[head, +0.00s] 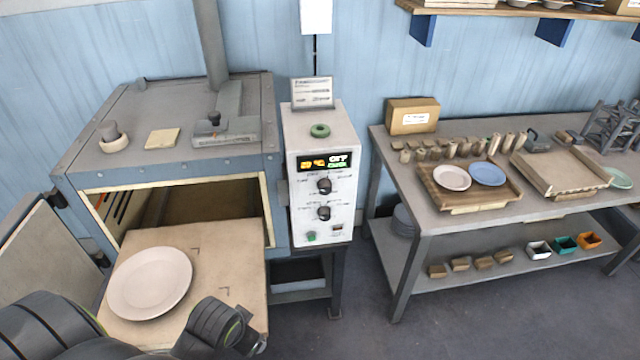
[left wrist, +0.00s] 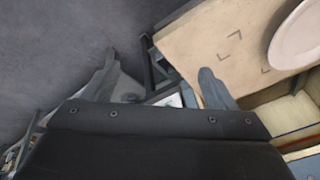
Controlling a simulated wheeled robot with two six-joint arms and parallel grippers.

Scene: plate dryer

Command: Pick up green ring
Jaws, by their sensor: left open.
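The green ring (head: 320,130) lies flat on top of the white control box (head: 318,170), in front of a small sign. It does not show in the left wrist view. My left arm comes in at the bottom left of the head view, low over the front of the pull-out board and well below the ring. In the left wrist view my left gripper (left wrist: 158,82) is open with nothing between its fingers, beside the board's edge. My right gripper is not in view.
A white plate (head: 150,283) lies on the pull-out board (head: 225,240) of the open grey dryer (head: 170,130). A lever (head: 214,122) and a tall pipe (head: 210,40) rise left of the control box. A workbench (head: 445,215) with plates and small parts stands to the right.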

